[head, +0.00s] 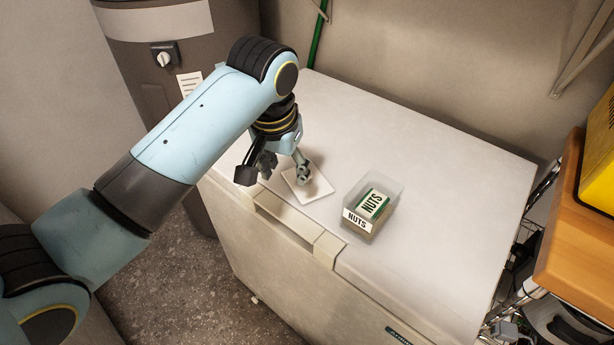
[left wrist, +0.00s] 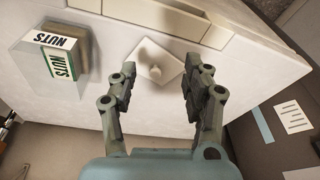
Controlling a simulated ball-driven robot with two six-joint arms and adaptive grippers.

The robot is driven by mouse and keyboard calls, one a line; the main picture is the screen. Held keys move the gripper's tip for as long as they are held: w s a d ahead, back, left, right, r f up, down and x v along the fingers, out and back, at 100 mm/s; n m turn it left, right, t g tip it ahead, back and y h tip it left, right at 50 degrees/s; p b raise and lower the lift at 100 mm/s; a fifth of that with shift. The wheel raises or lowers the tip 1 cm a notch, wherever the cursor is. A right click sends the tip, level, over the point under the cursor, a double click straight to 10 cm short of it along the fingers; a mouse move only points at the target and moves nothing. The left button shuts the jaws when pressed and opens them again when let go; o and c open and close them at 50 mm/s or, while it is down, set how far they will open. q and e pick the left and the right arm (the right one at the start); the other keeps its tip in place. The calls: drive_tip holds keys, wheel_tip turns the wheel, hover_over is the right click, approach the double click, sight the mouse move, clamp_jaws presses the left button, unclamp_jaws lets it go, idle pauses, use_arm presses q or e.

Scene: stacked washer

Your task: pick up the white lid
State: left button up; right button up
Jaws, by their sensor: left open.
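The white lid (head: 308,186) lies flat on top of the white chest freezer, near its front edge. It is square, and in the left wrist view the lid (left wrist: 166,58) shows a small round knob at its middle. My left gripper (head: 286,172) is above the lid in the head view and hides part of it. In the left wrist view my left gripper (left wrist: 157,84) is open, with the lid and its knob beyond the gap between the fingers. Nothing is between the fingers. My right gripper is in neither view.
A clear container (head: 385,187) holding a box labelled NUTS (head: 374,204) stands right of the lid on the freezer (head: 440,180). A wooden surface with a yellow object (head: 600,150) is at the far right. The freezer's back and right top are clear.

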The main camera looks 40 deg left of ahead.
use_arm(q)
drive_tip(key=w+r+n, duration=0.1)
drive_tip(key=w, duration=0.7)
drive_tip(key=x, duration=0.6)
drive_tip(key=s+x, duration=0.1)
drive_tip(key=x, duration=0.3)
drive_tip(key=shift+a+f, duration=0.1)
drive_tip(key=shift+a, duration=0.25)
drive_tip(key=shift+s, duration=0.1)
clamp_jaws()
